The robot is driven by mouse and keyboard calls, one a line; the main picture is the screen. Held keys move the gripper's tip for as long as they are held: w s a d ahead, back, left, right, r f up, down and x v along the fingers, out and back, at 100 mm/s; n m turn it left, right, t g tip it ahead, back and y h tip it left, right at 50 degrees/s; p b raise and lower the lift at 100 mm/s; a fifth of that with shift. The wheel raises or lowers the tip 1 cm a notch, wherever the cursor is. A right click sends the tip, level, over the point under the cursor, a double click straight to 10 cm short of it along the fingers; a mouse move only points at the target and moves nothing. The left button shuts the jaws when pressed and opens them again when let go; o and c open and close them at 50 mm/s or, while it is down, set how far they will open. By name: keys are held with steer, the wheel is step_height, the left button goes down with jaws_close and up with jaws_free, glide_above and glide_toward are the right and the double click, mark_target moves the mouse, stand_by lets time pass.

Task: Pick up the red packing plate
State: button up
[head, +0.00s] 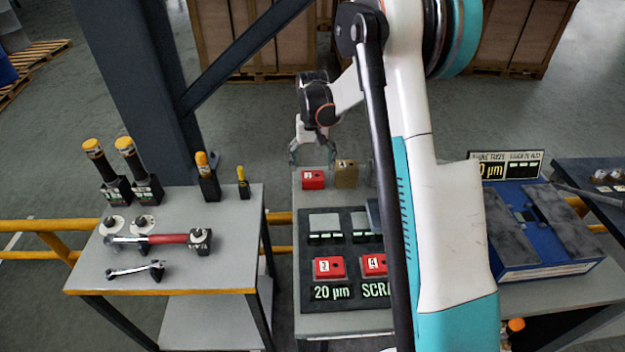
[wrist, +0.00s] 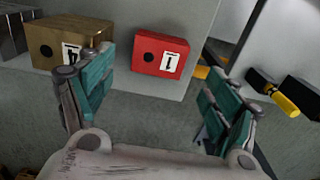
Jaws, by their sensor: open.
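A red block marked 1 (head: 313,180) sits at the far left edge of the middle bench, and it also shows in the wrist view (wrist: 160,53). My gripper (head: 312,160) is open and empty, just beyond and above this block. In the wrist view its teal-padded fingers (wrist: 158,88) are spread apart, with the red block ahead between them, not touching. Two more red blocks, left (head: 329,268) and right (head: 373,265), sit on a black board near the front of the bench. The right one is partly hidden by my arm.
A brass block (head: 346,174) stands just right of the red block, also in the wrist view (wrist: 66,40). The black board (head: 345,219) also bears grey plates. A blue case (head: 545,235) is at right.

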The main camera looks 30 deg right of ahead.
mark_target(312, 175)
step_height(312, 175, down, 5)
steer(key=shift+r+b, duration=0.2)
steer(key=shift+b, duration=0.65)
steer(key=c, duration=1.5)
steer(key=shift+r, duration=0.1)
step_height(312, 175, up, 20)
steer(key=p, duration=0.5)
steer(key=shift+p, duration=0.3)
